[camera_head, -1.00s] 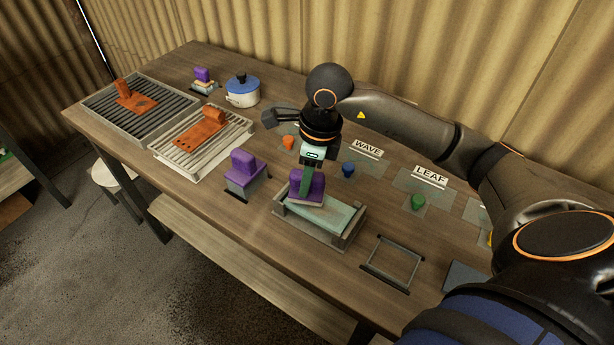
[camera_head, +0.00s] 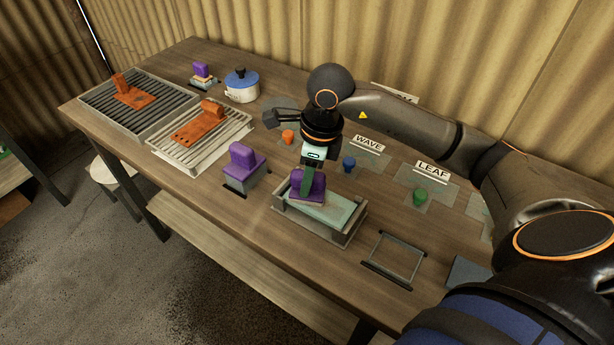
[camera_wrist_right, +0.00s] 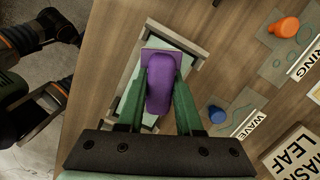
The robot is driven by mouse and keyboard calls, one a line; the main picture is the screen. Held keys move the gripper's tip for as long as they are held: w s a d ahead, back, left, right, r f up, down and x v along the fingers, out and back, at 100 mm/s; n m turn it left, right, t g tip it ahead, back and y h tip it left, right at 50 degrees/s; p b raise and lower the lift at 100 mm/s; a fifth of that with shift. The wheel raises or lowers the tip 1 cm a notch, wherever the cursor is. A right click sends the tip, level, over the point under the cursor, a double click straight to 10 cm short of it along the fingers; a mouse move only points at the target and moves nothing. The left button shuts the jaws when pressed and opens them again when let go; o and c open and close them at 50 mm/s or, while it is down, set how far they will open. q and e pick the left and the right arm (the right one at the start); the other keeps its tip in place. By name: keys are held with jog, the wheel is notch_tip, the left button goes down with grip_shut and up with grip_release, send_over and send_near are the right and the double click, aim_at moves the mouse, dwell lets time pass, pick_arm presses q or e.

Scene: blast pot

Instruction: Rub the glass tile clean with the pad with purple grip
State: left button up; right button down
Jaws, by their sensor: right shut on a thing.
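My right gripper (camera_head: 308,180) is shut on the purple grip of a pad (camera_head: 309,190). In the right wrist view its green fingers (camera_wrist_right: 160,85) sit on either side of the purple grip (camera_wrist_right: 160,82). The glass tile (camera_head: 330,212) is pale green and lies in a grey tray with raised edges (camera_head: 345,238). The pad is over the tile's left part. I cannot tell whether its underside touches the glass, and it hides part of the tile. My left gripper is not in view.
Another purple-gripped block (camera_head: 243,165) stands left of the tray, and a third (camera_head: 202,73) stands at the back. Two grills with orange scrapers and a blue-lidded pot (camera_head: 241,86) are at the left. An empty frame (camera_head: 395,258) lies right; coloured knobs stand behind.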

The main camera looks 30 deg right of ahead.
aim_at(324, 198)
jog(key=shift+s+d+r, duration=0.1)
jog(key=shift+s+d, duration=0.2)
jog(key=shift+s, duration=0.35)
jog(key=shift+s+d, duration=0.25)
jog(key=shift+s, duration=0.4)
jog(key=shift+s+d+f+b, duration=0.2)
jog(key=shift+s+d+b, duration=0.15)
jog(key=shift+s+b, duration=0.3)
jog(key=shift+s+d, duration=0.2)
jog(key=shift+s, duration=0.55)
jog(key=shift+r+b, duration=0.1)
jog(key=shift+b, duration=0.25)
